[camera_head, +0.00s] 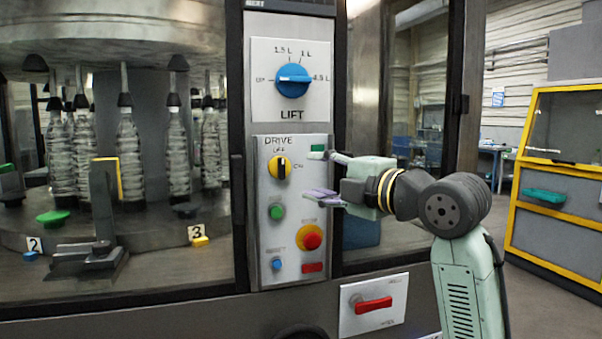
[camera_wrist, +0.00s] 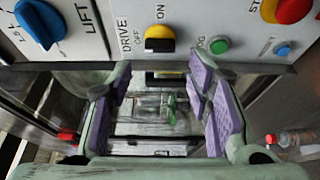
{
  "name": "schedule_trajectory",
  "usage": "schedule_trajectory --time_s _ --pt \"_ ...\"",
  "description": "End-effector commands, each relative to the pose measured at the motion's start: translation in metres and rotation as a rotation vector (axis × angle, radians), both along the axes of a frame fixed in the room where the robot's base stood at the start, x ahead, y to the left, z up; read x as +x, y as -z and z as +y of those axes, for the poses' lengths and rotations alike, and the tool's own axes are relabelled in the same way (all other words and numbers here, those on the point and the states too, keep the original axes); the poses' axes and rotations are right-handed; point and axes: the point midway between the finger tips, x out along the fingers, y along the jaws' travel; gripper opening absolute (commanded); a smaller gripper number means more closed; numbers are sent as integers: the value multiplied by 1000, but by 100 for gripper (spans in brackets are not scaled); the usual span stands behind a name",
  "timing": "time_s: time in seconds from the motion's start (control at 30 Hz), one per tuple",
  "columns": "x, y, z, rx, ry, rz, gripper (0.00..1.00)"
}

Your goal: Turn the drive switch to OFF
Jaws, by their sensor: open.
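The drive switch (camera_head: 280,167) is a yellow round knob with a black bar, at the top of the DRIVE panel. OFF is printed above it and ON to its right. The bar stands upright, in line with OFF. In the wrist view the knob (camera_wrist: 160,39) is above my fingers, its bar lying sideways toward the OFF label. My gripper (camera_head: 318,175) is open and empty, to the right of the knob and apart from it. Its purple-padded fingers (camera_wrist: 163,90) are spread apart in the wrist view, with nothing between them.
The blue LIFT knob (camera_head: 292,80) is above. A green button (camera_head: 277,211), a red stop button on yellow (camera_head: 312,237) and a blue reset button (camera_head: 277,264) are below. A red handle (camera_head: 373,305) is on a lower plate. Bottles (camera_head: 131,160) stand behind glass at left.

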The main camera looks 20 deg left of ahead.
Motion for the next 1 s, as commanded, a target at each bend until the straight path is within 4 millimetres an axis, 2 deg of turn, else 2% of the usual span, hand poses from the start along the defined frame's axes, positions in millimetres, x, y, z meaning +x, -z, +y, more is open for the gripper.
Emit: schedule_trajectory --time_s 0.1,0.23,0.67,0.77,0.87,0.97,1.0 --pt "-10 0 -16 1 1 -1 46" --pt "-16 0 -24 1 -1 1 46" --pt "-18 0 -27 1 -1 1 46" --pt "-19 3 -2 63 -21 17 46" --pt "-28 4 45 206 -66 55 46" --pt "-56 2 106 414 -155 115 46" --pt "-73 0 128 503 -203 142 46"
